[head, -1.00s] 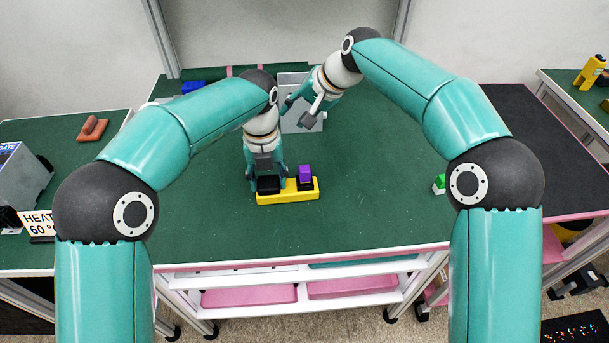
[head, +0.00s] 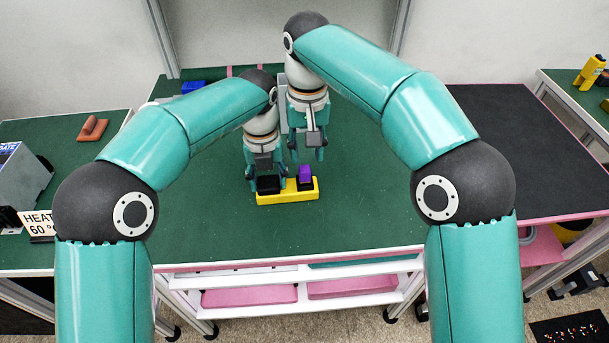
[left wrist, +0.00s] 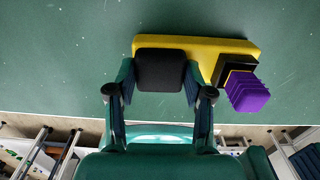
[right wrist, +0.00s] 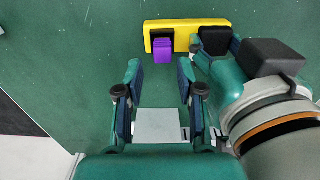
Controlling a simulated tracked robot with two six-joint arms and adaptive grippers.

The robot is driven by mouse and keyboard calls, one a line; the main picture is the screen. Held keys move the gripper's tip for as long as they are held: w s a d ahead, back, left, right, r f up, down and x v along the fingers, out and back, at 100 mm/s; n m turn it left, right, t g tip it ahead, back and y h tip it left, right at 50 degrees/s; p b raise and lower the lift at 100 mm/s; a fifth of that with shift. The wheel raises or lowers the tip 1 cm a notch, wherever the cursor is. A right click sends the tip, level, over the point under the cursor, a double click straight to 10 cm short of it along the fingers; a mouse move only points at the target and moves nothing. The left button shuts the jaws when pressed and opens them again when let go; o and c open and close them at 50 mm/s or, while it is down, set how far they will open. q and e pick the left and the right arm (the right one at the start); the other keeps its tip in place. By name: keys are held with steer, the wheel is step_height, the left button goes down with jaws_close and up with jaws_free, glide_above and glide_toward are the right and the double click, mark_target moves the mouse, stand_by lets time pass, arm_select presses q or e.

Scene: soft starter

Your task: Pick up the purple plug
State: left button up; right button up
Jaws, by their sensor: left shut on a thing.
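The purple plug (head: 305,173) stands in a black socket at the right part of a yellow base (head: 290,196) on the green table. It also shows in the left wrist view (left wrist: 247,92) and in the right wrist view (right wrist: 162,50). My left gripper (head: 268,186) is shut on the black block (left wrist: 160,70) at the base's other end. My right gripper (head: 306,152) is open and empty, pointing down just above and behind the purple plug. In the right wrist view its fingers (right wrist: 160,75) are apart, with the plug beyond them.
A grey box (right wrist: 162,125) stands behind my right gripper. A blue block (head: 193,87) lies at the back left and an orange-brown object (head: 92,128) on the left table. My two grippers are close side by side. The green table right of the base is clear.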

mark_target(305, 168)
steer(key=shift+w+a+f, duration=0.1)
steer(key=shift+w+f, duration=0.05)
steer(key=shift+f, duration=1.05)
steer(key=shift+w+a+f, duration=0.1)
steer(key=shift+w+f, duration=0.05)
steer(key=shift+f, duration=1)
steer(key=shift+w+f, duration=0.15)
steer(key=shift+f, duration=1.05)
jaws_close()
